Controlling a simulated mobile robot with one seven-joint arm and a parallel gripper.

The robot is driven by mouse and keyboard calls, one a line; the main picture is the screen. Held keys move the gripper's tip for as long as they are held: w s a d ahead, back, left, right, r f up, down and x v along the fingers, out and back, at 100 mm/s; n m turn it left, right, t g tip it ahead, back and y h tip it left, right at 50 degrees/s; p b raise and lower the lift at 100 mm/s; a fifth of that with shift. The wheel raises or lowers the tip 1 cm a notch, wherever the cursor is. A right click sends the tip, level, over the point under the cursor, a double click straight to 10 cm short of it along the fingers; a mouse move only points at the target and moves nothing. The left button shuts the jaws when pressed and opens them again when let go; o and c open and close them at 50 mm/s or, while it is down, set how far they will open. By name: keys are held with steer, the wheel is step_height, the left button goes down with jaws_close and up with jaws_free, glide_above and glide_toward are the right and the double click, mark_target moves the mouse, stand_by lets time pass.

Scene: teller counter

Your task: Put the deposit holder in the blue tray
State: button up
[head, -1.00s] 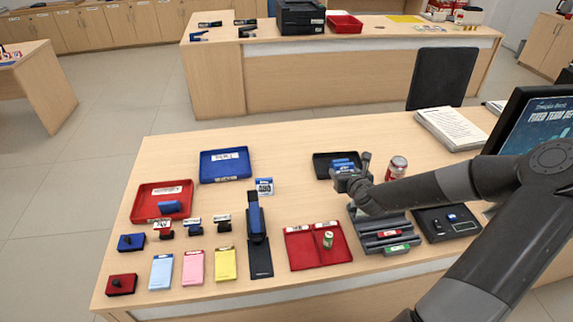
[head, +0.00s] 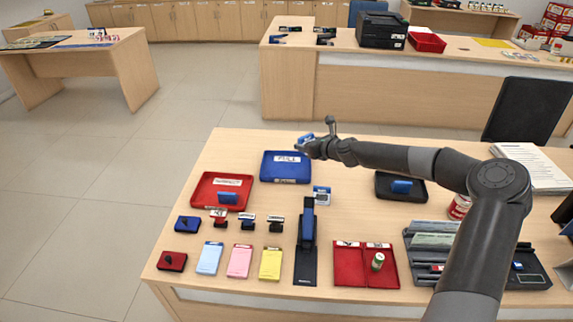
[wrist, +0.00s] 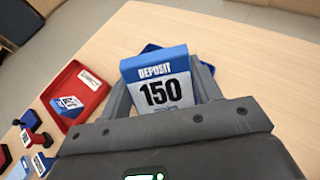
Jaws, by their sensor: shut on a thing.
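The deposit holder (wrist: 158,88) is a blue block with a white face reading DEPOSIT 150. My gripper (wrist: 163,80) is shut on it, with a finger on each side. In the head view my gripper (head: 304,145) holds the holder (head: 306,138) at the far right corner of the blue tray, seemingly above it. The blue tray (head: 276,171) is shallow, bears a white label and looks empty. In the wrist view the tray (wrist: 150,47) is mostly hidden behind the holder.
A red tray (head: 203,200) with a blue holder (head: 228,198) stands left of the blue tray. A black tray (head: 412,194) with another blue holder (head: 401,186) lies right. Stamps, pads and a stapler (head: 308,225) stand in front. The desk's middle is fairly clear.

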steer(key=a, duration=0.4)
glide_above(270, 172)
steer(key=shift+n+g+y, duration=0.3)
steer(key=shift+y, duration=0.1)
steer(key=shift+f, duration=5.35)
steer(key=shift+f, duration=0.15)
steer(key=shift+f, duration=0.45)
steer(key=o, duration=1.1)
steer(key=shift+c, duration=0.2)
